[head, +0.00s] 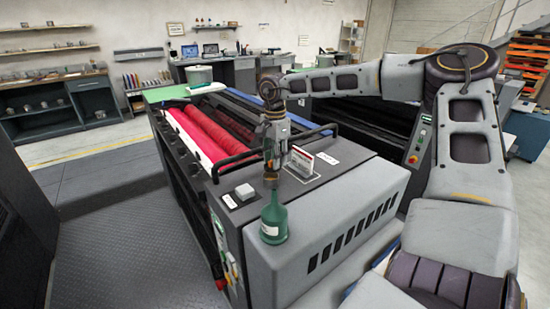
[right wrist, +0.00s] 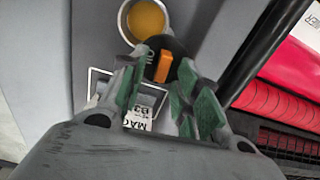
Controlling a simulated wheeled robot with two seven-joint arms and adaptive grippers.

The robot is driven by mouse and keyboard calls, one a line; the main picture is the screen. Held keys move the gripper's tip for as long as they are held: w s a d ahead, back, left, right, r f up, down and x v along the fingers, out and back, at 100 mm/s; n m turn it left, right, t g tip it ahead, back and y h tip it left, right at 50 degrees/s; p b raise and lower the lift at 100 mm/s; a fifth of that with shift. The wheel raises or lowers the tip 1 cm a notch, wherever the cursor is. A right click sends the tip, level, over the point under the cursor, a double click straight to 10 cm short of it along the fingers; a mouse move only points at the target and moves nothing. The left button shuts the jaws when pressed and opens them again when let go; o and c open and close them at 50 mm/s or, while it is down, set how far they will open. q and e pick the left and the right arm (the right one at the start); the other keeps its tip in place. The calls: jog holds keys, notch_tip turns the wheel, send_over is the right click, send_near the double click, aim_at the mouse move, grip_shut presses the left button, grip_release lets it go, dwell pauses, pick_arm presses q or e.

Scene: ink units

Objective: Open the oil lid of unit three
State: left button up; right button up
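In the right wrist view, a round oil port (right wrist: 147,20) stands uncovered, with amber oil showing inside its metal rim. The black lid (right wrist: 180,50) with an orange tab (right wrist: 163,67) lies swung back beside the port. My right gripper (right wrist: 162,75) is open, its green-padded fingers on either side of the tab with gaps showing. In the head view my right gripper (head: 271,178) points down over the top of the grey printing unit (head: 335,205); the port and lid are hidden there. The unit's number cannot be read. My left gripper is not in view.
A green bottle (head: 274,224) stands at the unit's near corner, close below my right gripper. A black rail (head: 232,162) and red rollers (head: 205,130) lie to the left. Another unit (head: 375,118) stands behind.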

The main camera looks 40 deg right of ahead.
notch_tip(320, 180, up, 12)
dwell(0.8)
dwell(0.7)
